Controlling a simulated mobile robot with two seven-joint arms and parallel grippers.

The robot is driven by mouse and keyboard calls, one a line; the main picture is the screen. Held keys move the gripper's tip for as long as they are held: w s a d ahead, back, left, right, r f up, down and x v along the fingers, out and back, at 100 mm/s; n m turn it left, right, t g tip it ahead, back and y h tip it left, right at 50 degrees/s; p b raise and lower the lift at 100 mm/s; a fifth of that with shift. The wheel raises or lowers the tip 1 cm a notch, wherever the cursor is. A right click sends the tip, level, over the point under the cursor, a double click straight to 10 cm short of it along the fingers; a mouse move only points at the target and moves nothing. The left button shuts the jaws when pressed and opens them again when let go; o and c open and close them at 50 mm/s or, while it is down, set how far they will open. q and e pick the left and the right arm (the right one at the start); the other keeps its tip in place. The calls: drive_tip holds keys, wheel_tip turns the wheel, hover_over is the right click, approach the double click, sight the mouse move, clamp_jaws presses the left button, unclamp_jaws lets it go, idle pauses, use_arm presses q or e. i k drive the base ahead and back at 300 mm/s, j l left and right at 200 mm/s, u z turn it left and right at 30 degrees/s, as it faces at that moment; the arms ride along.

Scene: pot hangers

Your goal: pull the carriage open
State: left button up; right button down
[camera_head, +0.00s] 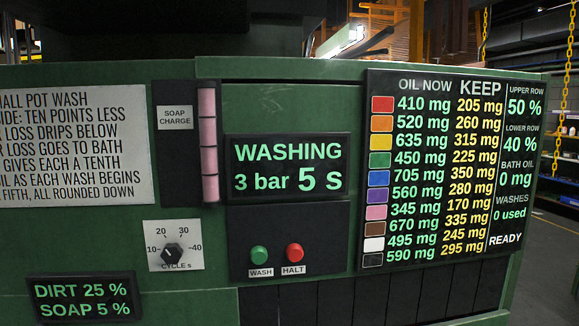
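Neither of my grippers is in view. I see no part that I can recognise as the carriage. A green machine front (190,285) fills most of the view. Its middle display (290,167) reads "WASHING 3 bar 5 s". Below it are a green WASH button (259,254) and a red HALT button (295,252). A cycle dial (173,253), marked 10 to 40, is to their left. A large board (437,170) at right lists oil values by colour and reads "0 used" and "READY".
Dark vertical strips (370,298) hang along the lower right of the machine. A soap charge gauge (209,145) shows pink. A lower-left display (83,298) reads dirt 25 %, soap 5 %. A text plate (75,145) is at left. Open floor (550,255) shows at far right.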

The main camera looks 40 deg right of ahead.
sight(497, 317)
drive_tip(key=z, duration=1.85)
drive_tip(key=i+l+u, duration=0.55)
drive_tip(key=l+u, duration=0.15)
